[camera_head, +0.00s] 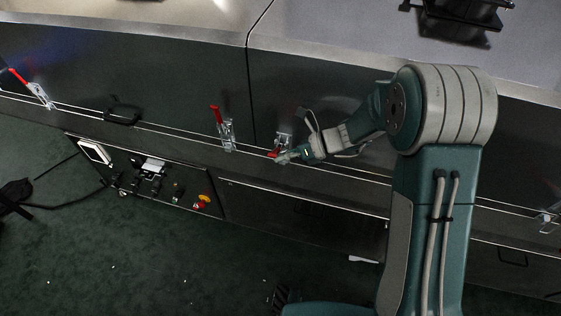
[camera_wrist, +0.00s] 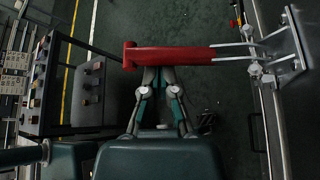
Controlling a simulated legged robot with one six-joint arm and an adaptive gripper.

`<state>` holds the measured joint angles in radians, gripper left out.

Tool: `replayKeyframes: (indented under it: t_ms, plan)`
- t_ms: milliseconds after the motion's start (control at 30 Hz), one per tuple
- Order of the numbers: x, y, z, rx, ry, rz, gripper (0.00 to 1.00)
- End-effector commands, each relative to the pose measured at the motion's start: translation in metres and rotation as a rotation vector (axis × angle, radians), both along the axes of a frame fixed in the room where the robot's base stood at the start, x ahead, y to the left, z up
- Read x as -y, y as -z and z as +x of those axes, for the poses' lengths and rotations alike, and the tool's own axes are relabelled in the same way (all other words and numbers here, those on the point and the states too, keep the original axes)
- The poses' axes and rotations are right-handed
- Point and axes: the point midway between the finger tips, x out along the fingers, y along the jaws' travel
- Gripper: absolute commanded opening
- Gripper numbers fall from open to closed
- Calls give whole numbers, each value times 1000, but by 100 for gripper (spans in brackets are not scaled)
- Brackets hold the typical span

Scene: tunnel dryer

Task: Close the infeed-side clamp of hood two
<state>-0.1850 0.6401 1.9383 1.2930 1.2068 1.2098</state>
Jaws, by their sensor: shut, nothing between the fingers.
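A toggle clamp (camera_head: 283,140) with a red handle sits on the dark hood front just right of the seam between two hoods. Its handle (camera_head: 273,154) sticks outward and low, unlike the upright handles to the left. In the wrist view the red handle (camera_wrist: 175,56) lies across the picture, with the metal bracket (camera_wrist: 290,45) at its right end. My gripper (camera_head: 283,157) is at the handle; in the wrist view its fingers (camera_wrist: 158,75) are together and empty. The fingertips meet the handle's edge in the picture; I cannot tell whether they touch it.
Left of the seam another clamp (camera_head: 226,130) has its red handle upright, and a further one (camera_head: 38,92) stands at far left. A rail runs along the hood fronts. A control panel (camera_head: 145,172) with a red and yellow button is below. Green floor lies in front.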

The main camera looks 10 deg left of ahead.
Motion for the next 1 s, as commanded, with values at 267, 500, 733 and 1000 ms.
replayKeyframes:
  t_ms: [267, 500, 733, 1000]
  plan:
    - [0, -7, 5, 3, 2, 1, 0]
    - [0, -8, 6, 3, 2, 1, 0]
    - [0, -8, 6, 3, 2, 1, 0]
    - [0, -26, 7, 8, 2, 3, 0]
